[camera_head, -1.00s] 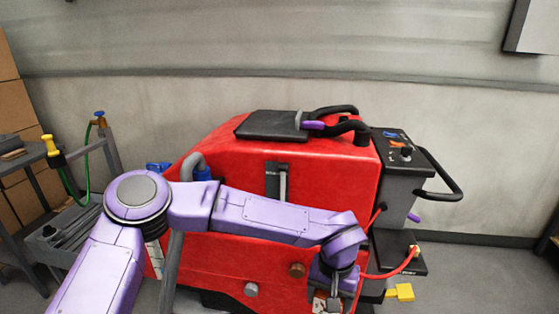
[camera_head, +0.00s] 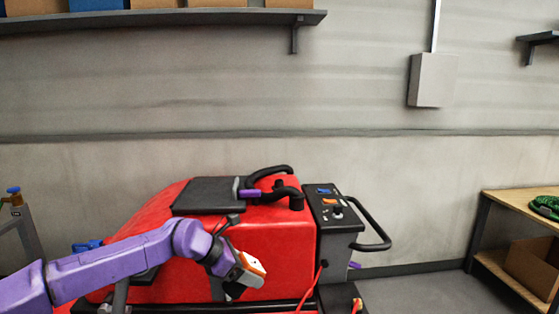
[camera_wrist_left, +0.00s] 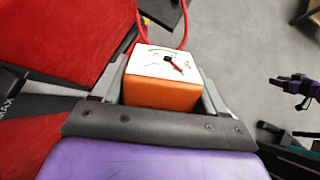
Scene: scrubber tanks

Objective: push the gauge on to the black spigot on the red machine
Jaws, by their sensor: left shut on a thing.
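The gauge (camera_head: 252,268) is a small orange block with a white dial face. My left gripper (camera_head: 238,275) is shut on it, in front of the red machine (camera_head: 285,250). In the left wrist view the gauge (camera_wrist_left: 165,80) sits between the two fingers (camera_wrist_left: 163,92), with its dial and dark needle visible. The gauge is apart from the machine's upper parts. I cannot make out the black spigot for certain; part of the machine's front is behind my left arm. A purple and black shape at the wrist view's right edge looks like my right gripper (camera_wrist_left: 300,88), too small to read.
A black lid (camera_head: 208,195) and black hoses (camera_head: 275,190) are on the machine's top. A control box (camera_head: 335,215) with a loop handle (camera_head: 378,235) stands at its right. A red cable (camera_head: 312,285) hangs there. A wooden bench (camera_head: 515,200) is far right, with clear floor between.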

